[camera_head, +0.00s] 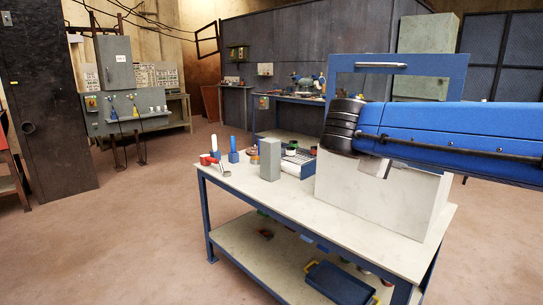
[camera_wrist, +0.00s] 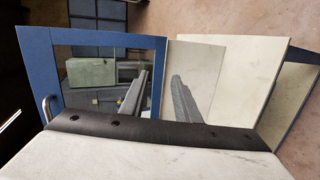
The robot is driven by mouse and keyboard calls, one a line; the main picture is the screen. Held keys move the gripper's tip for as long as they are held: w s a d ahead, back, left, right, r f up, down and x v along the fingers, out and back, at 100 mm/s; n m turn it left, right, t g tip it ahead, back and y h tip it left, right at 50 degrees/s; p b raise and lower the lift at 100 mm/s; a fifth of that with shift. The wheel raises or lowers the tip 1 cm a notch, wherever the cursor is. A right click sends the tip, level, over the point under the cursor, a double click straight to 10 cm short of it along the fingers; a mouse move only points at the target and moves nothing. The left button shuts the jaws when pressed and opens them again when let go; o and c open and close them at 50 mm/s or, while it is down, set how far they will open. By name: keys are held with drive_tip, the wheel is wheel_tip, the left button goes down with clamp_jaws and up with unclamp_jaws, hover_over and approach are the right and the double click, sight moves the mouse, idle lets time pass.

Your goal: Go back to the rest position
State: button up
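My blue arm reaches in from the right edge of the head view, in front of a pale box (camera_head: 375,200) with a blue-framed panel (camera_head: 453,68) on the workbench. The box's pale surface (camera_wrist: 228,65) lies to the right. I cannot tell whether the fingers touch anything.
The workbench top (camera_head: 240,182) holds a grey block (camera_head: 270,158), a blue-handled tool (camera_head: 233,150) and small items. A blue tray (camera_head: 340,284) lies on the lower shelf. A dark cabinet (camera_head: 45,100) stands at far left. The floor (camera_head: 120,235) left of the bench is clear.

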drive_tip(key=s+d+f+m+g+y, duration=0.1)
drive_tip(key=s+d+f+g+y, duration=0.15)
drive_tip(key=s+f, duration=0.5)
drive_tip(key=s+a+f+m+y, duration=0.2)
drive_tip(key=s+f+m+y, duration=0.1)
drive_tip(key=s+f, duration=0.4)
drive_tip(key=s+a+f+m+g+y, duration=0.1)
drive_tip(key=s+a+f+m+y, duration=0.2)
drive_tip(key=f, duration=1)
drive_tip(key=s+y, duration=0.2)
drive_tip(key=s, duration=0.2)
drive_tip(key=shift+a, duration=0.2)
drive_tip(key=shift+d+r, duration=0.1)
drive_tip(key=shift+d, duration=0.05)
